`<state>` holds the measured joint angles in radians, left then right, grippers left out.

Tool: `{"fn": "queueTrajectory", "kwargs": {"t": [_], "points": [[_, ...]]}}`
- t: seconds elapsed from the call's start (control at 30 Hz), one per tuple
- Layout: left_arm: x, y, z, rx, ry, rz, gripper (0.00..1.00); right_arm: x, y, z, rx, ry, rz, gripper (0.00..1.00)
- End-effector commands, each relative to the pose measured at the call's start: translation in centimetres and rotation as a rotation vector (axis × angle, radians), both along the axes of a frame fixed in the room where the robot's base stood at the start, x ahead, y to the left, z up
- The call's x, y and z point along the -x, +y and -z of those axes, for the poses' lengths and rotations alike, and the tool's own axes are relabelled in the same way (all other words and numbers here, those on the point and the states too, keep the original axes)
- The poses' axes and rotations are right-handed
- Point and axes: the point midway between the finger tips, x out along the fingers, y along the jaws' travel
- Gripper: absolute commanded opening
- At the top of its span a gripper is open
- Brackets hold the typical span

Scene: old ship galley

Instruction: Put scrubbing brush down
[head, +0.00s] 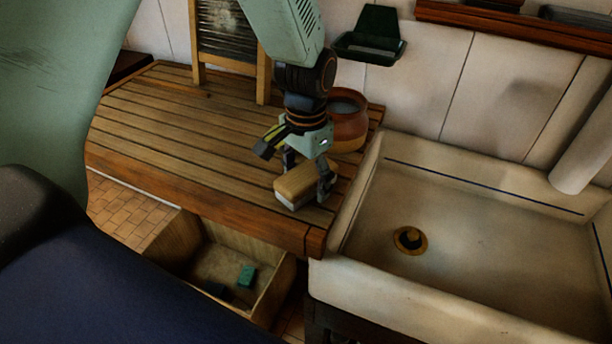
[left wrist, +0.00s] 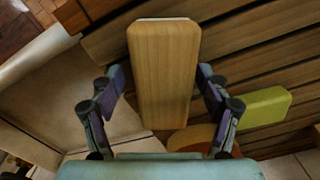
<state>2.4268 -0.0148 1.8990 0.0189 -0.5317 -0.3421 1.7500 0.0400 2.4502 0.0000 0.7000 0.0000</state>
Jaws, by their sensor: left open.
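The scrubbing brush (head: 306,186) has a pale wooden back and light bristles below. It rests on the slatted wooden draining board (head: 180,125), near its right end beside the sink. My left gripper (head: 306,178) is above the brush, with its fingers on either side of it. In the left wrist view, the brush's wooden back (left wrist: 163,72) lies between the two fingers (left wrist: 160,105), with gaps showing on both sides. The gripper is open. My right gripper is in neither view.
A brown crock (head: 347,128) stands behind the gripper, and a washboard (head: 228,38) leans at the back. A yellow-green block (left wrist: 264,107) lies near the brush. The white sink (head: 470,255) is at the right. An open wooden box (head: 165,245) sits below the board's front edge.

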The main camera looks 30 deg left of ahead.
Motion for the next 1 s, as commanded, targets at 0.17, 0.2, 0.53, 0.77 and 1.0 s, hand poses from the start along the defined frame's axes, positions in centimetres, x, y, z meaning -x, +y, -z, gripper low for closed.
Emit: {"fn": "queueTrajectory", "kwargs": {"t": [0.17, 0.2, 0.53, 0.77, 1.0], "points": [[0.0, 0.0, -0.2, 0.0, -0.001, 0.0, 0.76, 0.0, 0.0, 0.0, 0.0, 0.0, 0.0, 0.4], [0.0, 0.0, -0.5, 0.0, -0.001, 0.0, 0.76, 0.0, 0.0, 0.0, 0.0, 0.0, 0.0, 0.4], [-0.1, 0.0, -6.5, 0.0, -0.005, 0.0, 0.76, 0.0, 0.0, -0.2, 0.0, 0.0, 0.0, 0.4], [-0.1, 0.0, -10.5, 0.0, -0.004, 0.0, 0.76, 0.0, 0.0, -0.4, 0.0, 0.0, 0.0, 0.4], [0.0, 0.0, -12.1, 0.0, 0.0, 0.0, 0.76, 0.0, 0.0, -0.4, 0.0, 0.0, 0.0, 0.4]]}}
